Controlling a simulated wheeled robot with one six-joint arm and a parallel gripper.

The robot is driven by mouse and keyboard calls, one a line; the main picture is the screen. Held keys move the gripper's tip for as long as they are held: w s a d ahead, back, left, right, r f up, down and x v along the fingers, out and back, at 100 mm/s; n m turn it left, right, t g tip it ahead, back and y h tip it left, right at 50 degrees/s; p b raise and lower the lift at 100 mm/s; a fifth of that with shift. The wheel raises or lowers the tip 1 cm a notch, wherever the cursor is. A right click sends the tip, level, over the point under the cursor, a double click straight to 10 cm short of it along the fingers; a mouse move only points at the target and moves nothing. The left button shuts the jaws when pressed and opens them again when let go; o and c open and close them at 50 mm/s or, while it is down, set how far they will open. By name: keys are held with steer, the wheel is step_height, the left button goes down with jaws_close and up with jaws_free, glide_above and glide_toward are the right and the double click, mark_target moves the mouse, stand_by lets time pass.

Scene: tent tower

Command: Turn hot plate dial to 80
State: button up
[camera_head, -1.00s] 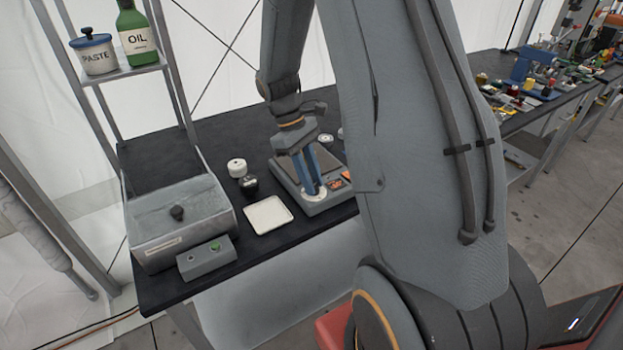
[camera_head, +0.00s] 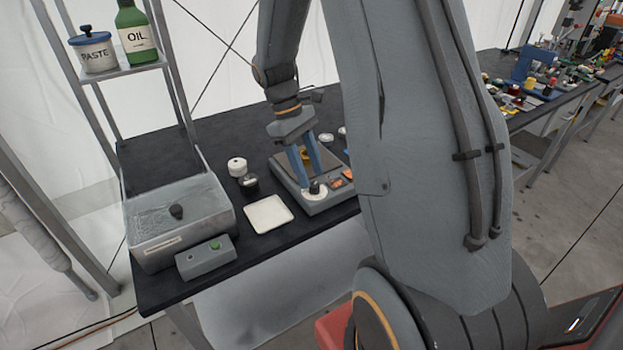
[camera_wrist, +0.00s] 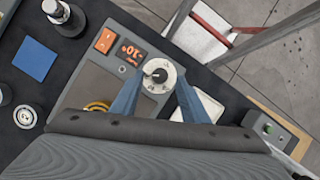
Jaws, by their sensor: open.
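The hot plate (camera_head: 328,203) is a grey box on the black bench. Its dial (camera_head: 314,188) is a black knob on a white marked disc at the front corner. In the wrist view the dial (camera_wrist: 158,75) shows between my fingertips, its numbers too small to read surely. A red-lit display (camera_wrist: 130,53) and an orange switch (camera_wrist: 105,40) sit beside it. My gripper (camera_head: 311,181) is open, its two blue fingers spread and empty, just above and behind the dial in the head view. It also shows in the wrist view (camera_wrist: 161,82). Whether the fingers touch the disc, I cannot tell.
A white square tray (camera_head: 268,215) lies left of the hot plate. A white jar (camera_head: 237,167) and a dark-based container (camera_head: 249,183) stand behind it. A water bath (camera_head: 180,222) and a grey control box (camera_head: 206,257) stand farther left.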

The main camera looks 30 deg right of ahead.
steer(key=shift+b+v, duration=0.6)
steer(key=shift+v, duration=2.05)
steer(key=s+a+f+m+t+y, duration=0.1)
steer(key=s+a+m+t, duration=0.1)
steer(key=s+a, duration=0.3)
steer(key=s+a+f+m+t, duration=0.2)
steer(key=s+a+m+t, duration=0.1)
steer(key=s+a, duration=0.3)
steer(key=shift+s+a+f+m+t+y+b, duration=0.2)
steer(key=shift+s+f+m+t+y+b, duration=0.1)
steer(key=shift+s+y, duration=0.1)
